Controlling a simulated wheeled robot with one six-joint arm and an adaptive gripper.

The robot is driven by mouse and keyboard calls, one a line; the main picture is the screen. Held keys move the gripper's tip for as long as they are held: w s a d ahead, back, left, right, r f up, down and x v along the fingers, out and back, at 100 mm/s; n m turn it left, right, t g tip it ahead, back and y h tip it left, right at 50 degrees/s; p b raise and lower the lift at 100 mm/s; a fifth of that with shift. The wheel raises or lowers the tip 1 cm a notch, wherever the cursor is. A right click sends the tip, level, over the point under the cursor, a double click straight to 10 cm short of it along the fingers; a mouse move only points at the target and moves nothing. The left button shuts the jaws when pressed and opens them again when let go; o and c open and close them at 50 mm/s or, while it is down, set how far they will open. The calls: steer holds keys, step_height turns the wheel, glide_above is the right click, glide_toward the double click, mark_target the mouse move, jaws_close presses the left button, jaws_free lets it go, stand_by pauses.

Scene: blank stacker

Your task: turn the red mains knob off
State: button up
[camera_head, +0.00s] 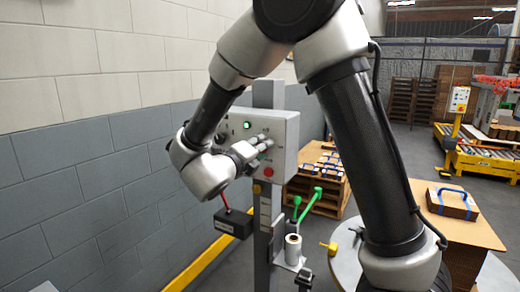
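A grey control box (287,146) stands on a grey post beside the wall, with a lit green lamp (247,125) on its front. A small round red part (268,171) shows low on the box, below my gripper. I cannot tell for sure whether it is the mains knob. My gripper (262,146) is at the front of the box, seen from behind and partly covered by my wrist. Its fingers are too small and hidden to show whether they are open or hold anything. Much of the panel's left part is behind my arm.
A black box (233,222) with a red stem is left of the post. Green handles (308,204) and a white roll (293,249) sit low by the post. A wooden crate (330,190) and a cardboard stack (452,205) stand right. A block wall (80,170) bounds the left.

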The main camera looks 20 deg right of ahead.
steer(key=shift+f+n, duration=0.1)
steer(key=shift+n, duration=8.4)
steer(key=o, duration=1)
steer(key=shift+o, duration=0.2)
steer(key=shift+a, duration=0.1)
steer(key=v, duration=1.2)
